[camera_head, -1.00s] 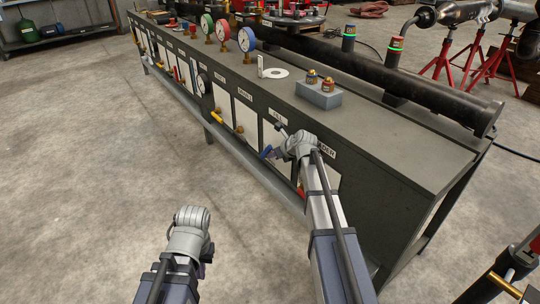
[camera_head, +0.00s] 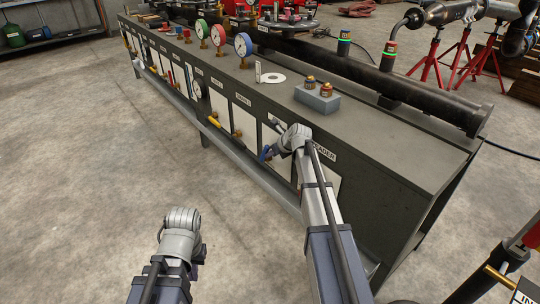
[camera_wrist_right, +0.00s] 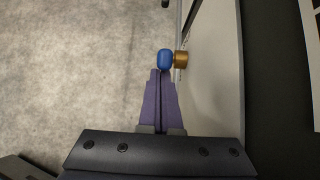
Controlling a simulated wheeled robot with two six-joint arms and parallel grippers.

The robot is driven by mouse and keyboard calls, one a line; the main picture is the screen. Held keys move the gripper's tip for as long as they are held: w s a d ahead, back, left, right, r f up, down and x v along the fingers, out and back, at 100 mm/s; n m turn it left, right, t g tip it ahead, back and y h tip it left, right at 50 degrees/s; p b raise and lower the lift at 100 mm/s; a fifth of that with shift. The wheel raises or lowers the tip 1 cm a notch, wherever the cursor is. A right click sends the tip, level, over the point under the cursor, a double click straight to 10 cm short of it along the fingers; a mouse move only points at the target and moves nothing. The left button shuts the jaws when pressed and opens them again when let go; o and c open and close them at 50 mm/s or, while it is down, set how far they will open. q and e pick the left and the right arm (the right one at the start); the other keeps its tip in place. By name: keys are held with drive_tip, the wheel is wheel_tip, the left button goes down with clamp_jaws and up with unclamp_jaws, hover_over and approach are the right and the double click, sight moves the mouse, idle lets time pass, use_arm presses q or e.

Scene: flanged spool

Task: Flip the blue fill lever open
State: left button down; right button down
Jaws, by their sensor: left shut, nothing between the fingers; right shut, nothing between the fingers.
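The blue fill lever (camera_head: 264,154) is on the front panel of the long dark bench, partly hidden by my right wrist. In the right wrist view its blue end (camera_wrist_right: 166,58) sits against a brass valve part (camera_wrist_right: 181,60). My right gripper (camera_wrist_right: 160,72) is shut and empty, its purple fingertips right at the near side of the blue end. I cannot tell whether they touch. In the head view my right gripper (camera_head: 277,147) is mostly hidden by its wrist. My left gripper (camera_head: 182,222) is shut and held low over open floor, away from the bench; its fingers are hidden.
The bench top (camera_head: 390,150) carries a grey block with two brass-based buttons (camera_head: 317,98) and several gauges (camera_head: 243,45). A yellow lever (camera_head: 215,122) is further left on the front panel. A low rail (camera_head: 250,175) runs along the bench front. The floor on the left is clear.

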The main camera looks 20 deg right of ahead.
drive_tip(key=shift+w+a+r+p, duration=0.2)
drive_tip(key=shift+w+r+p, duration=0.1)
drive_tip(key=shift+w+r, duration=0.15)
drive_tip(key=shift+w+a+r+p, duration=0.15)
drive_tip(key=shift+w+r+p, duration=0.15)
drive_tip(key=shift+w, duration=0.25)
drive_tip(key=shift+w+a+r, duration=0.2)
drive_tip(key=shift+w+r, duration=0.05)
drive_tip(key=shift+w, duration=0.45)
drive_tip(key=shift+w+a, duration=0.15)
drive_tip(key=shift+w, duration=0.05)
drive_tip(key=shift+s, duration=0.5)
drive_tip(key=s+d, duration=0.2)
drive_tip(key=s, duration=0.2)
wheel_tip(320, 180, up, 19)
drive_tip(key=p, duration=2)
hover_over(266, 146)
drive_tip(key=s+d, duration=0.3)
drive_tip(key=s, duration=0.4)
drive_tip(key=shift+s+r, duration=0.15)
drive_tip(key=shift+s, duration=0.05)
